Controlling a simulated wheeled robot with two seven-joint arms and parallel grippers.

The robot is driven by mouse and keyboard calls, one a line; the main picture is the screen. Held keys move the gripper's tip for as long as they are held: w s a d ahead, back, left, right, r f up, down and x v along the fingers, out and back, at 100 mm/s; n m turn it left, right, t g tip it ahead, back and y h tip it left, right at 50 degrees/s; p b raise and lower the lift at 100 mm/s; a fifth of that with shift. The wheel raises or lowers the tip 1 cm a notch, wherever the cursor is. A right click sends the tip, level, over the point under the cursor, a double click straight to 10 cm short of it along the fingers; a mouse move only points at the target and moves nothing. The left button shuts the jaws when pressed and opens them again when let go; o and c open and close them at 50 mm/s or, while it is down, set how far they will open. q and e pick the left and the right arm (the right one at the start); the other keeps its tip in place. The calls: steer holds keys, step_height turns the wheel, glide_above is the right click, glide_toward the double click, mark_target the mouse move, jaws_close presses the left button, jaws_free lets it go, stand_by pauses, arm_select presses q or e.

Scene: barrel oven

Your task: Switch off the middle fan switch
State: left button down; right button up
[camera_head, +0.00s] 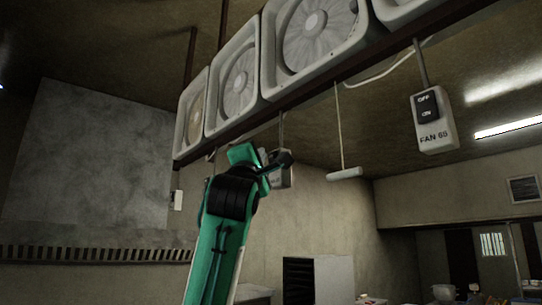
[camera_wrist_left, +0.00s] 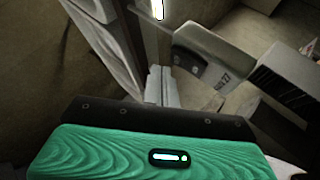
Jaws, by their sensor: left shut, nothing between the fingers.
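The middle fan switch (camera_head: 283,178) is a pale box hanging from a rod below the row of fans, partly hidden by my left gripper. My left gripper (camera_head: 285,158) is raised at the end of the green arm, its dark fingers shut and empty in front of this box. My right gripper is out of view.
Another switch box (camera_head: 433,122), marked FAN 68 with OFF above ON, hangs at the right. A small pale box (camera_head: 177,199) is at the left. Large square fans (camera_head: 239,80) sit on a beam overhead. A white rod (camera_head: 345,174) hangs on a cord right of the middle switch.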

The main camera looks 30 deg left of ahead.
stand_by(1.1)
arm_select(q)
steer(key=shift+w, duration=0.1)
stand_by(0.4)
steer(key=shift+w+d, duration=0.2)
steer(key=shift+w, duration=0.05)
steer(key=shift+w+r, duration=0.1)
steer(key=shift+w, duration=0.15)
stand_by(0.4)
steer(key=shift+w+d, duration=0.1)
stand_by(0.3)
